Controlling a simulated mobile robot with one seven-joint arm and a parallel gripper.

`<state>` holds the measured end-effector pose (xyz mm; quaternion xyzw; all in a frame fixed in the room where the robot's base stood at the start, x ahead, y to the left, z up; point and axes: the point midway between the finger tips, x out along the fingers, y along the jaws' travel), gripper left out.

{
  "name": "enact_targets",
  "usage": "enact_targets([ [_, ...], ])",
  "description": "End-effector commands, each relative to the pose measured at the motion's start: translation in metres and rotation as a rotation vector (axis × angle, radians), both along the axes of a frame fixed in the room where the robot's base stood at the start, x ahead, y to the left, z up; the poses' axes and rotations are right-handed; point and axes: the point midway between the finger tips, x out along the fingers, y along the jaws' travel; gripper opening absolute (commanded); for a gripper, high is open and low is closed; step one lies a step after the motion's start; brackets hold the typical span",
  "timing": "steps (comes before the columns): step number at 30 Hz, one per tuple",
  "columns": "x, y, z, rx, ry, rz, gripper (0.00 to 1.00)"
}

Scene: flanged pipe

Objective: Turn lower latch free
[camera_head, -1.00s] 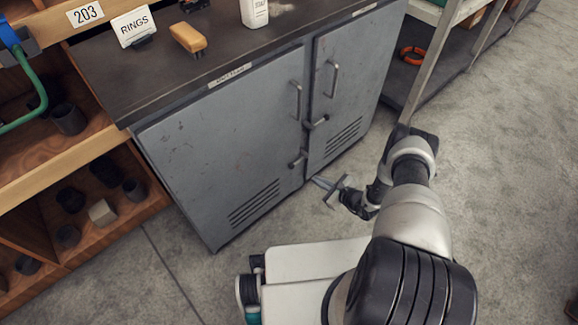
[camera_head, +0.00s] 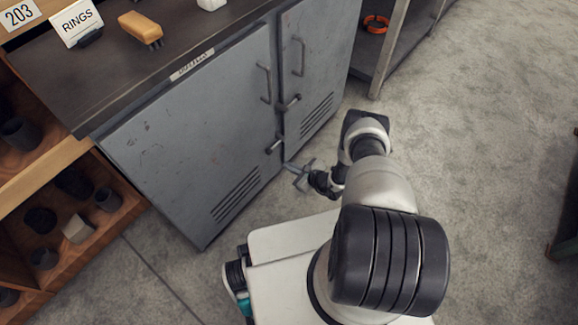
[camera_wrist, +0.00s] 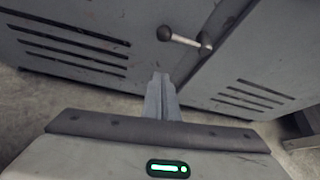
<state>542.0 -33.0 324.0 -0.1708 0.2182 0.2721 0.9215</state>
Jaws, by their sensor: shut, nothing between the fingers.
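The lower latch (camera_head: 275,145) is a short metal lever with a rounded end on the grey cabinet (camera_head: 190,150), at the seam between its two doors. In the wrist view the latch (camera_wrist: 184,40) lies nearly level across the left door, its knob to the left and its pivot by the seam. My gripper (camera_head: 290,167) is just below the latch in the head view, close to the cabinet front. In the wrist view my gripper (camera_wrist: 161,77) has its fingers together, empty, pointing below the latch with a gap between.
An upper latch (camera_head: 290,102) and two upright door handles (camera_head: 264,84) are higher on the doors. An open shelf of wooden cubbies (camera_head: 70,215) stands at left. A rack leg (camera_head: 390,50) stands right of the cabinet.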

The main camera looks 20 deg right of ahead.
Motion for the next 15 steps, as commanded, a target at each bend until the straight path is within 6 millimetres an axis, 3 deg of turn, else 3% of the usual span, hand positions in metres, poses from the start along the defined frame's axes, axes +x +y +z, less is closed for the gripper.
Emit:
enact_targets([
  [3,0.018,0.013,-0.017,0.000,-0.002,0.004,0.00],
  [12,0.055,0.033,-0.040,0.000,-0.002,0.004,0.00],
  [15,0.055,0.035,-0.022,0.000,0.000,0.002,0.00],
])
